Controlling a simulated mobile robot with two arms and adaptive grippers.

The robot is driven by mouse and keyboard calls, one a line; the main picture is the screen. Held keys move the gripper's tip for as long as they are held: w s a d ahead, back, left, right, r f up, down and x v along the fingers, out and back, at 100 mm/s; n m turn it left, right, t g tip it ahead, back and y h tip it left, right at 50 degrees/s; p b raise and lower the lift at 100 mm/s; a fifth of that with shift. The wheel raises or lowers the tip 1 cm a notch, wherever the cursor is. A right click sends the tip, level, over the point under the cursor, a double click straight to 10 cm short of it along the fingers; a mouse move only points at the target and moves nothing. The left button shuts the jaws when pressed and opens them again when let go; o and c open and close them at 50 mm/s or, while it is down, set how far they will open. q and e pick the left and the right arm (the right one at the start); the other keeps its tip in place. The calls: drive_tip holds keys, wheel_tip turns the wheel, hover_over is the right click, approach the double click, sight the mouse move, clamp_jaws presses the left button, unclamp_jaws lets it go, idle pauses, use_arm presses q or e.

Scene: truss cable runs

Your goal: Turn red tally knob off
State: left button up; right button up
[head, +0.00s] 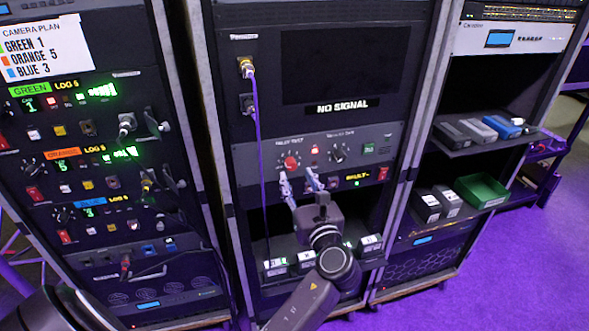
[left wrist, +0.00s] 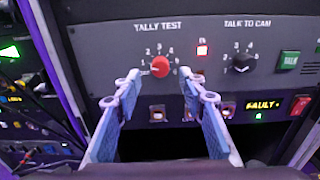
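The red tally knob (head: 291,162) sits on the grey panel of the middle rack, under the "NO SIGNAL" screen. In the left wrist view the red knob (left wrist: 160,67) is under the label "TALLY TEST", with a numbered scale around it. Its exact setting is too small to read. A small red light (left wrist: 203,49) glows to its right. My left gripper (head: 299,180) is open and empty, just below the knob. In the left wrist view its fingertips (left wrist: 159,84) are spread to either side of the knob, with no visible contact. My right gripper is not in view.
A black "TALK TO CAM" knob (left wrist: 244,64) and a green button (left wrist: 289,62) are to the right on the panel. Small switches (left wrist: 157,113) lie below the red knob. A purple cable (head: 257,130) hangs to the left. An amber "FAULT" display (left wrist: 263,105) is lit.

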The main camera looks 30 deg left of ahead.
sight(292, 168)
use_arm(q)
drive_tip(key=x, duration=0.2)
drive_tip(key=shift+w+a+r, duration=0.1)
drive_tip(key=shift+w+a, duration=0.15)
drive_tip(key=shift+a, duration=0.05)
drive_tip(key=shift+w+a+p, duration=0.35)
drive_tip(key=shift+w+a, duration=0.15)
drive_tip(key=shift+a, duration=0.05)
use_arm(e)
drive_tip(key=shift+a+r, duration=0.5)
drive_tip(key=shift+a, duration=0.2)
use_arm(q)
clamp_jaws()
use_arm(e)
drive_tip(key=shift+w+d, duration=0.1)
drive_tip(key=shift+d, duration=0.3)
